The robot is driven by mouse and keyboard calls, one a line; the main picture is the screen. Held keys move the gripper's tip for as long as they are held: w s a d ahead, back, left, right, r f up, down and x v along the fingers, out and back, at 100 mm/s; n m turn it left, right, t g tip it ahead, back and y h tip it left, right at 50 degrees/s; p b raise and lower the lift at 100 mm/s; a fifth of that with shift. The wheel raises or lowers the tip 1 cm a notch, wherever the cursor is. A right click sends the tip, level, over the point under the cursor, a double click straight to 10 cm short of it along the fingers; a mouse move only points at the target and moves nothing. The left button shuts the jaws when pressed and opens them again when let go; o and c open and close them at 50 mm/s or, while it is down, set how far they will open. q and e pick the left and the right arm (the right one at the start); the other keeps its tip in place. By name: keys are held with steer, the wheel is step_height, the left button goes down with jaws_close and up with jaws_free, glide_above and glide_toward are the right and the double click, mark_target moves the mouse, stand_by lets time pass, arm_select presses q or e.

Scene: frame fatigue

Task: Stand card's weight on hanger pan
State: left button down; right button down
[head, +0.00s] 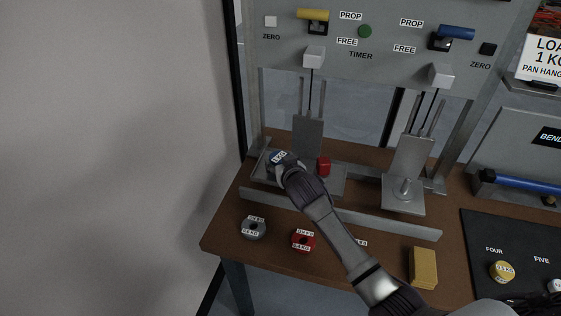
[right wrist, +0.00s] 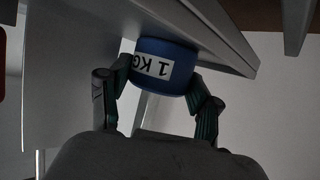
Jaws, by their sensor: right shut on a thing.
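The blue 1 KG weight (head: 277,157) is between the fingers of my right gripper (head: 284,165) at the left end of the test frame. In the right wrist view the weight (right wrist: 165,66) shows its label upside down, with the fingers of the gripper (right wrist: 160,95) on both sides. It is close to a grey metal plate (right wrist: 85,60); I cannot tell whether they touch. The card (head: 545,48) at the upper right reads LOAD, 1 KG and PAN HANG. The right hanger pan (head: 417,207) carries a short peg. My gripper and arm partly hide the left pan area. My left gripper is not in view.
A grey weight (head: 253,229), a red weight (head: 303,241) and a yellow block (head: 423,267) are along the bench front. A grey rail (head: 380,218) crosses before the pans. A red block (head: 323,166) sits right of my gripper. A yellow weight (head: 502,271) lies on the dark mat.

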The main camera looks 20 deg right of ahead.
steer(key=c, duration=0.6)
jaws_free()
steer(key=shift+f, duration=0.1)
steer(key=o, duration=0.4)
steer(key=shift+c, duration=0.2)
steer(key=shift+r, duration=0.2)
steer(key=shift+s, duration=0.4)
steer(key=v, duration=1.1)
steer(key=shift+s+r, duration=0.1)
steer(key=shift+s, duration=0.05)
